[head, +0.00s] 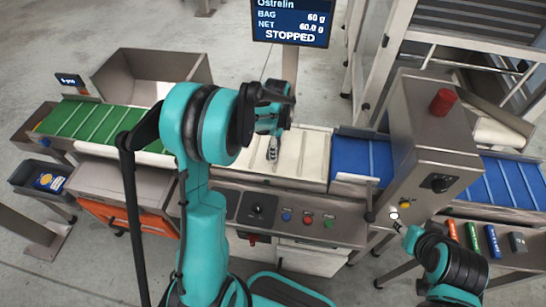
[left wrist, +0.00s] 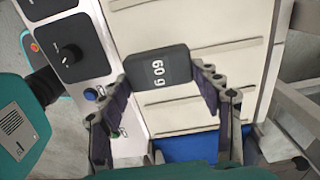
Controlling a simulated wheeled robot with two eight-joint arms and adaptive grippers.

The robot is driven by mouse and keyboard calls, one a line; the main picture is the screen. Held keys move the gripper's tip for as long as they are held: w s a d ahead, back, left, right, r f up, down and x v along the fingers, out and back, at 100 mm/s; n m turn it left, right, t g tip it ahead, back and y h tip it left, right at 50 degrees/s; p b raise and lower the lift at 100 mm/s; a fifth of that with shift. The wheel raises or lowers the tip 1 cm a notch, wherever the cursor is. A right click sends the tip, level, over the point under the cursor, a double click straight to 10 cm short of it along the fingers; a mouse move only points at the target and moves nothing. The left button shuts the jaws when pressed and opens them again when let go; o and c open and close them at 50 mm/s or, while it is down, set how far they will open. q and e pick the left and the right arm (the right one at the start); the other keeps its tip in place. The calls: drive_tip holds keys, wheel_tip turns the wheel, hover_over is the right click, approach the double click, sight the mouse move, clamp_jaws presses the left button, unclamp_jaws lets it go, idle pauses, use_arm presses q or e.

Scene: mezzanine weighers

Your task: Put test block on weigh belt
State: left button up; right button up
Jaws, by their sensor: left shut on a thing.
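The test block (left wrist: 157,68) is dark with rounded corners and a pale "60 g" marking. In the left wrist view it sits between the fingertips of my left gripper (left wrist: 168,82), which is shut on it. In the head view my left gripper (head: 272,150) is over the cream, slatted weigh belt (head: 313,152); the block is not clearly visible there. The weigh belt (left wrist: 195,25) lies behind the block in the wrist view. I cannot tell whether the block touches it. My right gripper (head: 398,228) is small beside the machine's buttons, its jaws unclear.
The display (head: 291,20) reads NET 60.0 g, STOPPED. A green belt (head: 88,122) is left, a blue belt (head: 362,158) right. Coloured rods (head: 473,238) lie at lower right.

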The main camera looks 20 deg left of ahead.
use_arm(q)
drive_tip(key=shift+s+a+f, duration=0.3)
drive_tip(key=shift+a+f, duration=0.1)
drive_tip(key=shift+f+b, duration=1)
drive_tip(key=shift+f, duration=0.8)
drive_tip(key=shift+f, duration=0.1)
drive_tip(key=shift+f, duration=0.15)
drive_tip(key=o, duration=1.2)
drive_tip(key=shift+c, duration=0.2)
